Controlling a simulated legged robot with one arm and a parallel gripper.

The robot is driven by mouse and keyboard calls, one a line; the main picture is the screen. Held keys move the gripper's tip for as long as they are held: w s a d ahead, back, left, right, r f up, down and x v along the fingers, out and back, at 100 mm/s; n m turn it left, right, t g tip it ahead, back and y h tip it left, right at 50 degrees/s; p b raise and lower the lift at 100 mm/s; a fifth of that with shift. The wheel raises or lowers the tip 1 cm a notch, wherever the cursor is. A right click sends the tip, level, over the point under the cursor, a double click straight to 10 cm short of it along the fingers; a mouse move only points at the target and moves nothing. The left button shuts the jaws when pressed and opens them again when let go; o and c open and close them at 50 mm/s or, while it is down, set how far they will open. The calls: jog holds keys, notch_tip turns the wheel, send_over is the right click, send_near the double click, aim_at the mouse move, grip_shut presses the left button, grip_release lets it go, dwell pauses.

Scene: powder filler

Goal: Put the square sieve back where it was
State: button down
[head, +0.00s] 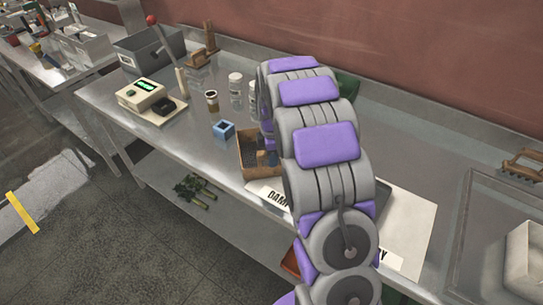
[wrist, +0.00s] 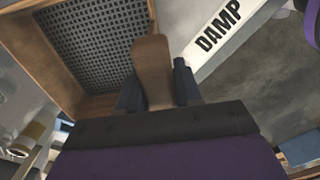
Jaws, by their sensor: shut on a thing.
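The square sieve, with a wooden frame (wrist: 48,62) and dark mesh (wrist: 90,45), fills the upper left of the wrist view. A wooden handle (wrist: 152,65) stands at its side, between the dark fingers of my gripper (wrist: 156,88). My gripper is shut on this handle. In the head view the sieve's wooden frame (head: 246,158) shows just left of my arm, over the bench beside the paper sign. My gripper (head: 267,155) is partly hidden there by my arm. I cannot tell whether the sieve touches the bench.
A white sign (head: 262,193) reading "DAMP" lies on the steel bench (head: 180,135), partly behind my arm. A blue open block (head: 223,131), a jar (head: 212,101) and a scale (head: 142,95) stand to the left. A grey bin (head: 150,50) stands farther back.

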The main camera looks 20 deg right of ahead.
jog(key=c, duration=0.8)
grip_release()
jog(key=shift+o, duration=0.2)
notch_tip(320, 180, up, 12)
jog(key=shift+f+p, duration=0.25)
jog(key=shift+p, duration=0.7)
jog(key=shift+r, duration=0.3)
jog(key=s+a+r+m, duration=0.1)
jog(key=s+a+m, duration=0.2)
jog(key=s, duration=1)
jog(key=s+a+r+m+g, duration=0.1)
jog(key=s+a+m, duration=0.3)
jog(key=s, duration=0.9)
jog(key=s+a+r+m, duration=0.2)
jog(key=s+a+m, duration=0.2)
jog(key=s+m, duration=0.4)
jog(key=s, duration=0.5)
jog(key=shift+s+a+m+g, duration=0.15)
jog(key=shift+s+m+g, duration=0.05)
jog(key=shift+m+g, duration=0.2)
